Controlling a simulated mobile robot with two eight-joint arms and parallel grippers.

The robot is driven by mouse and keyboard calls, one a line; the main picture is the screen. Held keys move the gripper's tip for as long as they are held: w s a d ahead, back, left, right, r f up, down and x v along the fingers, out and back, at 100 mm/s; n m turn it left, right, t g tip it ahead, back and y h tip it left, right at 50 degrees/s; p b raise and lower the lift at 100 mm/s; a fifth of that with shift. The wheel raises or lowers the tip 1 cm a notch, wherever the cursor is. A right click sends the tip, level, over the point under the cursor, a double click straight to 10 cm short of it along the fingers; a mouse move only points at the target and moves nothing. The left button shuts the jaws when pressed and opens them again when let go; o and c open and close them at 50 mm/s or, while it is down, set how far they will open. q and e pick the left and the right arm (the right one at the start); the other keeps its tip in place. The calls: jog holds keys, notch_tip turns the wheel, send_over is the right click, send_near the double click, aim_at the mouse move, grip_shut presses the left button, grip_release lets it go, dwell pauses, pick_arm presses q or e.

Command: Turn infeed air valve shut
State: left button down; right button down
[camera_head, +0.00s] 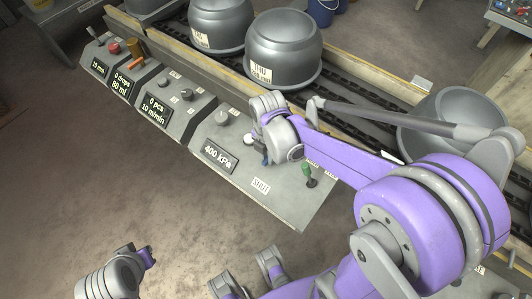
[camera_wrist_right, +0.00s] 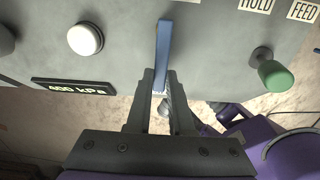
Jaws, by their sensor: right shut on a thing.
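The air valve's blue handle (camera_wrist_right: 163,45) stands out from the grey console in the right wrist view and runs straight up the picture from my jaws. My right gripper (camera_wrist_right: 162,88) is shut on its near end. In the head view only a bit of the blue handle (camera_head: 265,160) shows below my right gripper (camera_head: 265,150), which hides the rest. A SHUT label (camera_head: 261,186) lies on the console just below it. The 400 kPa display (camera_head: 218,155) is to the left. Part of my left arm shows at the bottom left; its jaws cannot be made out.
A white button (camera_wrist_right: 85,39) and a green-knobbed lever (camera_wrist_right: 275,73) flank the handle, with HOLD and FEED labels by the lever. More control boxes (camera_head: 158,105) run up left. Behind, large metal pots (camera_head: 283,50) stand on a conveyor (camera_head: 345,100).

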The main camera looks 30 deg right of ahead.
dwell(0.5)
jog(key=c, duration=0.8)
grip_release()
notch_tip(320, 180, up, 11)
jog(key=p, duration=0.1)
jog(key=shift+p, duration=0.4)
jog(key=shift+f, duration=0.1)
jog(key=s+a+r+m+t+p, duration=0.1)
jog(key=s+m, duration=0.3)
jog(key=m, duration=0.7)
jog(key=s+a+r+m+t+p, duration=0.1)
jog(key=s+a+m+t+p, duration=0.2)
jog(key=m, duration=0.8)
jog(key=shift+s+r+t+p, duration=0.25)
jog(key=shift+s+t+p, duration=0.45)
jog(key=shift+p, duration=0.1)
